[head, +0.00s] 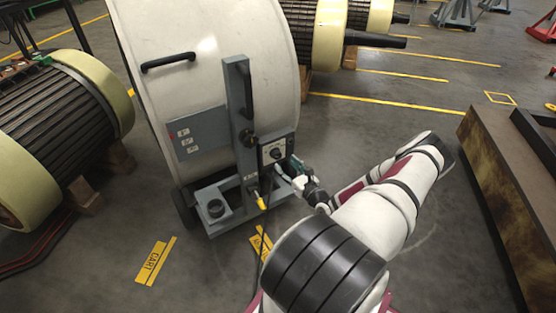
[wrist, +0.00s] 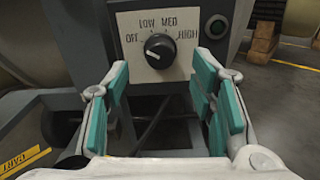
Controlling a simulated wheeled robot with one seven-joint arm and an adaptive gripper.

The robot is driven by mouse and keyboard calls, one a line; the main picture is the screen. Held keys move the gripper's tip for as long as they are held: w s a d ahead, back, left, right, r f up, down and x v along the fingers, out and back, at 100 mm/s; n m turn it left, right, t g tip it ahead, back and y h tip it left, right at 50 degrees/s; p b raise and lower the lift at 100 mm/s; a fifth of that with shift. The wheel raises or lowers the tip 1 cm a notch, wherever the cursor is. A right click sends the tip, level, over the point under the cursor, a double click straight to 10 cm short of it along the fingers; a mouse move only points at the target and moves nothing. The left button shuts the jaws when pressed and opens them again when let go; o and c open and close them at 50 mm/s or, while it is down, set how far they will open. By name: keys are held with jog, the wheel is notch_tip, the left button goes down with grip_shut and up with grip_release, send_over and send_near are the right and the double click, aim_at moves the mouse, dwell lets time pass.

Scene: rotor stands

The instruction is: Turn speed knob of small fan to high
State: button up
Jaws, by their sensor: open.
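The speed knob (wrist: 159,48) is black and round, on a pale plate (wrist: 178,71) marked OFF, LOW, MED and HIGH. A pale mark shows on the knob's left side, toward OFF. The knob also shows in the head view (head: 277,153), on the control box of the white drum fan (head: 215,50). My gripper (wrist: 161,80) is open, with teal pads left and right of the knob in the wrist view and nothing between them. In the head view my gripper (head: 291,172) is close in front of the box. I cannot tell whether it touches the plate.
The fan's grey cart (head: 213,222) has a post and a yellow-ended cable (head: 262,204) below the box. A rotor (head: 60,130) stands at the left, a brown bench (head: 485,160) at the right.

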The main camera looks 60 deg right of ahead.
aim_at(279, 156)
jog(key=shift+b+x, duration=0.9)
jog(key=shift+x, duration=2.25)
jog(key=c, duration=1.1)
